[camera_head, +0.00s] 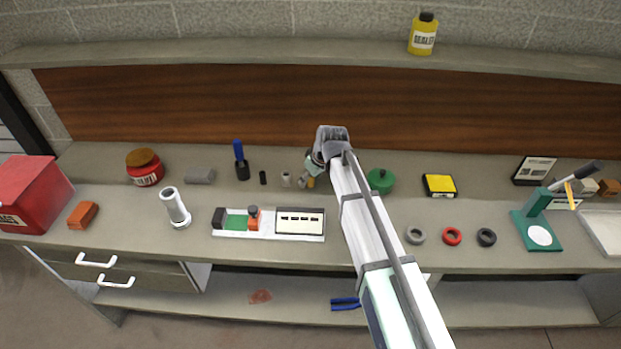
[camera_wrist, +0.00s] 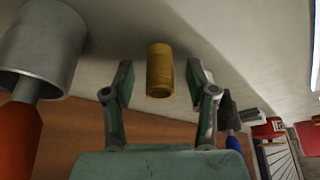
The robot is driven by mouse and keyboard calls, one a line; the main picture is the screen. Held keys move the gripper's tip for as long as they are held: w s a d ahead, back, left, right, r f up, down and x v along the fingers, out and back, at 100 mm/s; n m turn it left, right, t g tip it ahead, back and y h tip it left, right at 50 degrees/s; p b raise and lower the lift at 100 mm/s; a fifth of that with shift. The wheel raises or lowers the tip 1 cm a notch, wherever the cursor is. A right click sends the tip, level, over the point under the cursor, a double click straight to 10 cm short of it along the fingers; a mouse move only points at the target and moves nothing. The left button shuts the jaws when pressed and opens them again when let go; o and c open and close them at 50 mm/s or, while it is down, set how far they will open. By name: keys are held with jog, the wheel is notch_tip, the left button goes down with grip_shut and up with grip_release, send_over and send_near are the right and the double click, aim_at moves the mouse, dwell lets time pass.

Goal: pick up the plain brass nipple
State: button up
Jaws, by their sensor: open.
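The plain brass nipple (camera_wrist: 159,70) is a short gold-coloured cylinder in the middle of the wrist view. My gripper (camera_wrist: 160,84) is open, with one green-and-grey finger on each side of the nipple and a visible gap to both. I cannot tell how far the nipple lies along the fingers' depth. In the head view, my gripper (camera_head: 308,175) is low over the back of the bench, and a small yellow bit of the nipple (camera_head: 311,183) shows beside it. My arm hides the area just to the right.
A large silver cylinder (camera_wrist: 42,42) with an orange part below it stands close on the wrist view's left. A pale fitting (camera_head: 286,178), a black one (camera_head: 262,178) and a blue-topped tool (camera_head: 241,162) stand left of my gripper. A green round object (camera_head: 381,180) sits right.

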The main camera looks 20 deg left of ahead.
grip_shut()
dwell(0.4)
